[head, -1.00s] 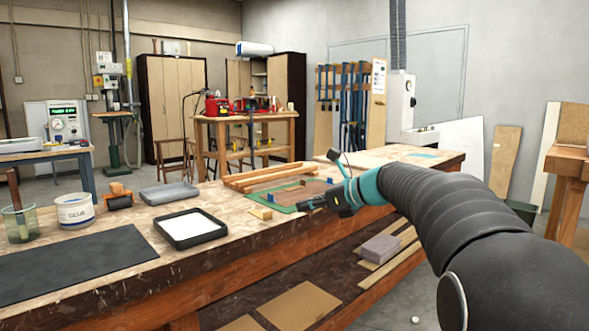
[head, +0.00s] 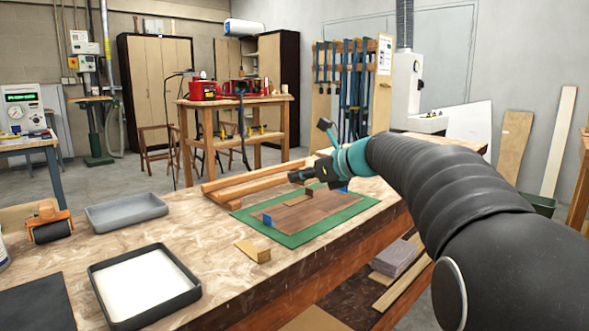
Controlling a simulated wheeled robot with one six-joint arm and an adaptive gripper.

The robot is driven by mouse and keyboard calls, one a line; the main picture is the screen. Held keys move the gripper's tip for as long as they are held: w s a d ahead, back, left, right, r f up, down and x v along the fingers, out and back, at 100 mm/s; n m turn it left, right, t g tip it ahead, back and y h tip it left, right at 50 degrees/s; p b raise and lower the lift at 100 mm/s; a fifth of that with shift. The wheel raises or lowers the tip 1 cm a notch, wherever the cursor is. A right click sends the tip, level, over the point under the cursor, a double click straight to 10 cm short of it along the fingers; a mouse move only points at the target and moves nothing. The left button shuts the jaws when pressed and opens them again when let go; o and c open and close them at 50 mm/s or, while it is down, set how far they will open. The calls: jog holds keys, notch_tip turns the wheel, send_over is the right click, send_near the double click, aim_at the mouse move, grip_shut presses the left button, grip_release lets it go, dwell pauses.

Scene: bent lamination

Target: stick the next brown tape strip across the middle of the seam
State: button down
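A brown veneer panel (head: 318,212) lies on a green mat (head: 357,209) on the workbench. Blue pieces show at its left end (head: 262,220) and near its far right (head: 341,189). My gripper (head: 297,177) is above the panel's far side, pointing left. Its fingers are too small to tell open from shut. The seam is not clear at this size.
A wooden wedge-like block (head: 253,251) sits before the mat. Wooden bars (head: 247,182) lie behind it. A white-filled black tray (head: 146,284), a grey tray (head: 126,211) and an orange-handled roller (head: 50,228) stand left.

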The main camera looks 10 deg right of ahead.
aim_at(299, 211)
jog(key=shift+w, duration=0.15)
notch_tip(299, 211, down, 5)
jog(key=b, duration=0.5)
jog(key=shift+f+b, duration=0.15)
jog(key=shift+b, duration=0.15)
jog(key=shift+f, duration=0.6)
jog(key=shift+d+f, duration=0.1)
jog(key=c, duration=0.8)
grip_release()
jog(key=shift+o, duration=0.2)
jog(key=shift+r+p, duration=3)
jog(key=shift+p, duration=0.4)
